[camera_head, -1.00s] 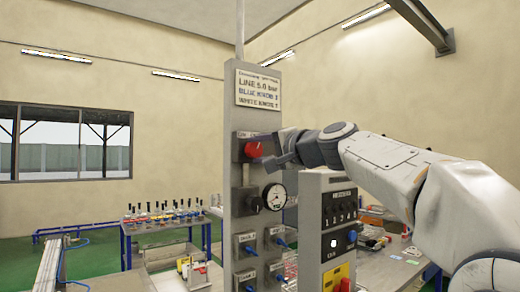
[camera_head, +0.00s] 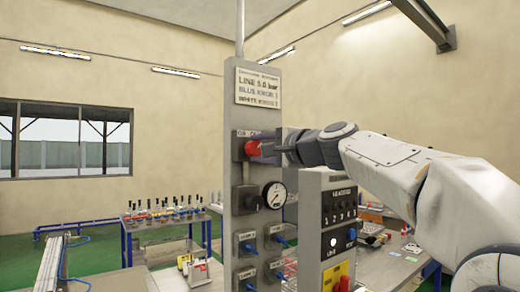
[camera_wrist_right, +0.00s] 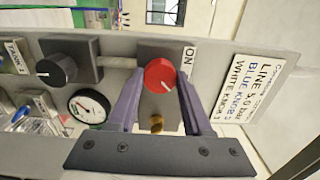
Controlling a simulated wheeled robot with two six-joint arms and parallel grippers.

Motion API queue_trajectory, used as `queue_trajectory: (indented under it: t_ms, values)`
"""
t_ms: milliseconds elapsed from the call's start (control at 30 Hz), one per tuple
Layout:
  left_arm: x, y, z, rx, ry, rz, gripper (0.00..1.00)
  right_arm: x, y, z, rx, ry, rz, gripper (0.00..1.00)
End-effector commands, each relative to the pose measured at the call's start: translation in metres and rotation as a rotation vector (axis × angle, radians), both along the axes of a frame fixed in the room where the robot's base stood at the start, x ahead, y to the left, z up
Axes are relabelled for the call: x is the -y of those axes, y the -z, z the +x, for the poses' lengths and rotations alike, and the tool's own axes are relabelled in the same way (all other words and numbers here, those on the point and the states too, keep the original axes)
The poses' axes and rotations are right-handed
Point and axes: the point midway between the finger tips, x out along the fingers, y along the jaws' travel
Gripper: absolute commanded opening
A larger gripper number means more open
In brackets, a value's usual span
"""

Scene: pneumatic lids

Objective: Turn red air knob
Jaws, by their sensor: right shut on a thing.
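The red air knob (camera_head: 253,148) sits high on the grey column panel (camera_head: 240,200), below the white sign. The fingers partly hide the knob's edges. My left gripper is not in view.
A black knob (camera_wrist_right: 57,70) and a round gauge (camera_head: 274,195) lie below the red knob. Several blue-knobbed valves (camera_head: 278,240) are lower down. A grey control box (camera_head: 330,222) stands close to the right, under my arm.

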Motion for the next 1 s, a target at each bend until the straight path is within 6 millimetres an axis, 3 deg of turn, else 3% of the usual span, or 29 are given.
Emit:
queue_trajectory:
  t_ms: [100,133,200,567,1000]
  values:
    - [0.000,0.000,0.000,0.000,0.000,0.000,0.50,0.001,0.000,0.001,-0.001,0.005,0.003,0.00]
    - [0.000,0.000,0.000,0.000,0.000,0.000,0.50,0.001,0.000,0.001,-0.001,0.004,0.003,0.61]
    - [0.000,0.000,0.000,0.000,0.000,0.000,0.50,0.001,0.000,0.001,0.000,0.004,0.002,0.80]
    - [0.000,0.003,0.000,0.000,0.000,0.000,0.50,0.002,0.001,-0.003,0.001,0.001,0.001,0.80]
    - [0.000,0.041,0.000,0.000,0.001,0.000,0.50,0.049,0.003,-0.065,0.002,0.006,0.002,0.80]
